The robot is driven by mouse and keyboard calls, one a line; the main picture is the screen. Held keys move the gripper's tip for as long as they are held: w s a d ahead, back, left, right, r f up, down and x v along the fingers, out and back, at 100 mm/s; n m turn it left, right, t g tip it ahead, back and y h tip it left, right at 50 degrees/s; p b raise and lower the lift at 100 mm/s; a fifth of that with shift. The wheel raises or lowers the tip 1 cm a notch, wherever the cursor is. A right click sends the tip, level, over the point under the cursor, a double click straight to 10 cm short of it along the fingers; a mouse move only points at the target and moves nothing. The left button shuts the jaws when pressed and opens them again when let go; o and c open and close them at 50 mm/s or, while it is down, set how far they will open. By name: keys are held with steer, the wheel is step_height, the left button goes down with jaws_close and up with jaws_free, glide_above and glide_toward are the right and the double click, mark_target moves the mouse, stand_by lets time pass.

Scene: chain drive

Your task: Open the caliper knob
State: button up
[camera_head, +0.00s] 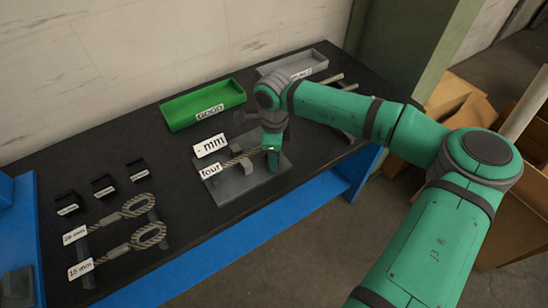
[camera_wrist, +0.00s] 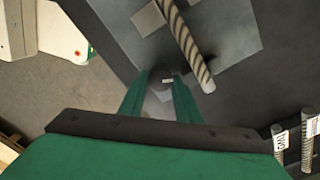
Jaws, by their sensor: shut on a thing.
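The caliper stands on a grey plate (camera_head: 232,187) near the middle of the dark table, with a grey jaw block (camera_head: 241,160) showing. A twisted, rope-like piece (camera_head: 232,164) labelled "four" lies across it; it also shows in the wrist view (camera_wrist: 185,40). A sign (camera_head: 210,146) behind it reads "- mm". My gripper (camera_head: 271,150) points down at the plate's right side. In the wrist view my gripper (camera_wrist: 160,88) is shut on a dark grey round knob (camera_wrist: 160,78) with a small pale label. The fingers partly hide the knob.
A green bin (camera_head: 172,121) labelled "good" and a grey bin (camera_head: 266,70) stand at the back. Small black boxes (camera_head: 103,186) and two labelled looped pieces (camera_head: 134,206) (camera_head: 148,236) lie at left. Cardboard boxes (camera_head: 453,93) stand on the floor at right.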

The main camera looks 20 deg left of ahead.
steer(key=n, duration=0.5)
steer(key=shift+a, duration=0.1)
stand_by(0.5)
steer(key=shift+w, duration=0.1)
steer(key=o, duration=1.1)
steer(key=shift+r, duration=0.1)
steer(key=shift+c, duration=0.2)
steer(key=shift+w, duration=0.1)
